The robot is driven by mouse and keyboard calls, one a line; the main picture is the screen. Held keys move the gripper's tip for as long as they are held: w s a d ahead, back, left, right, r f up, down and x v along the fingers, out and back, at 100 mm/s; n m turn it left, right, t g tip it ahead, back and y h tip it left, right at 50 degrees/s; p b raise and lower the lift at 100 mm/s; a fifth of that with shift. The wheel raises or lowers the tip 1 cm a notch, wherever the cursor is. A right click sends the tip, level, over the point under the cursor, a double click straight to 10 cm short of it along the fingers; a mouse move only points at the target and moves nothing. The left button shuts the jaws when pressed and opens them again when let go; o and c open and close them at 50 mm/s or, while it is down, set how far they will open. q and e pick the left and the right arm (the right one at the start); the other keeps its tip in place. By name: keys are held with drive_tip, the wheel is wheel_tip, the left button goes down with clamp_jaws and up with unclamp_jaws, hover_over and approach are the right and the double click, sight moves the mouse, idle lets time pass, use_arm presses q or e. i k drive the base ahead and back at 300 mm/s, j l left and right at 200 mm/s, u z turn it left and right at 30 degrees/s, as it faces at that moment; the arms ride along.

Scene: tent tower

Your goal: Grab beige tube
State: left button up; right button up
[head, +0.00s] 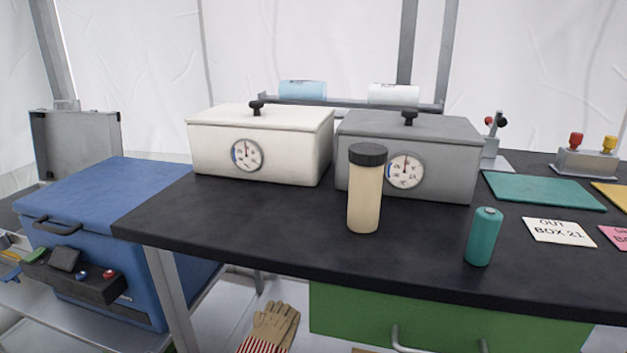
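The beige tube (364,198) stands upright on the black tabletop (240,216), near its front edge. It has a black ribbed lid (368,154). It stands in front of the grey box with a dial and hides a small part of that box. Nothing touches the tube from the front. Neither of my grippers shows in the head view.
A teal cylinder (483,237) stands right of the tube. A white box (262,143) and a grey box (430,153) stand behind. A white card (558,232) and a teal mat (543,190) lie at right. A blue cooler (105,215) is left. The left tabletop is clear.

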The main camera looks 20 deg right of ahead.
sight(366, 183)
drive_tip(key=i+j+z, duration=0.35)
drive_tip(key=j, duration=0.25)
drive_tip(key=i+j+z, duration=0.15)
drive_tip(key=j, duration=0.25)
drive_tip(key=i+z, duration=0.1)
drive_tip(key=z, duration=2.25)
